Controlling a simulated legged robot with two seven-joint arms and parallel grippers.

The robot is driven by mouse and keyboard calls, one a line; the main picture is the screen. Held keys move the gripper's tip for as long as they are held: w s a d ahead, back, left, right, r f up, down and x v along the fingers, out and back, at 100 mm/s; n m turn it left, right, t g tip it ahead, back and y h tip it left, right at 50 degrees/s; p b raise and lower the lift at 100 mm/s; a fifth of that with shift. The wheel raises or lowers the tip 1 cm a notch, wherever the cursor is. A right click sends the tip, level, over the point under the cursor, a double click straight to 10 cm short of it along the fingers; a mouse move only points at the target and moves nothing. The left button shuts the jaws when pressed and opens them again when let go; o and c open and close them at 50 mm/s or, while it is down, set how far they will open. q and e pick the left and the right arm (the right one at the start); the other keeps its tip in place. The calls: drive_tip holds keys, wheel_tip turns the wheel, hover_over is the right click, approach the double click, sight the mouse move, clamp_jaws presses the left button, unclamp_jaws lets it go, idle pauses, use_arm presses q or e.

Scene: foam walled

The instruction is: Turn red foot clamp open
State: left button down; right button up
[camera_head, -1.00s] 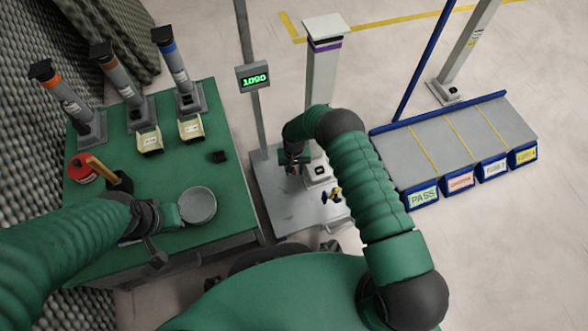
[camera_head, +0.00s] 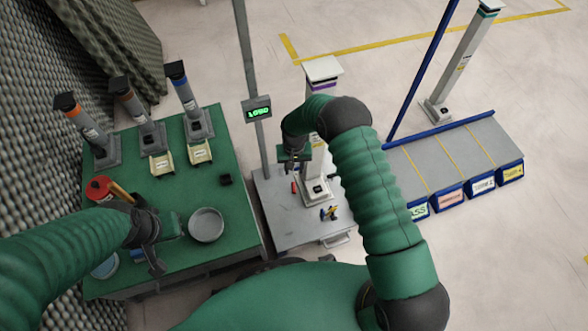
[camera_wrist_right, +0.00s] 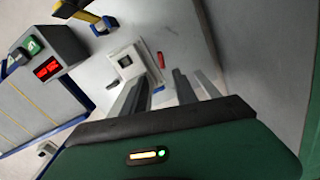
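The red foot clamp (camera_head: 293,187) is a small red bar on the grey platform, left of the foot of a white column (camera_head: 318,165). In the right wrist view the red clamp (camera_wrist_right: 161,60) lies beyond the fingertips, near a white foot with a dark square (camera_wrist_right: 126,62). My right gripper (camera_head: 294,164) is above the platform; in its wrist view the fingers (camera_wrist_right: 165,88) stand apart with nothing between them. The clamp appears apart from the fingers. My left gripper (camera_head: 172,228) is beside a round grey dish on the green table; its fingers are unclear.
A blue and yellow part (camera_head: 329,213) sits on the platform (camera_head: 275,220) near the column's foot. A sign (camera_head: 257,110) on a post stands behind. Several grey tubes stand on the green table (camera_head: 220,150). A labelled blue-edged rack (camera_head: 450,160) is at right.

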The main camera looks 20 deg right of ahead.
use_arm(q)
drive_tip(key=shift+f, duration=0.1)
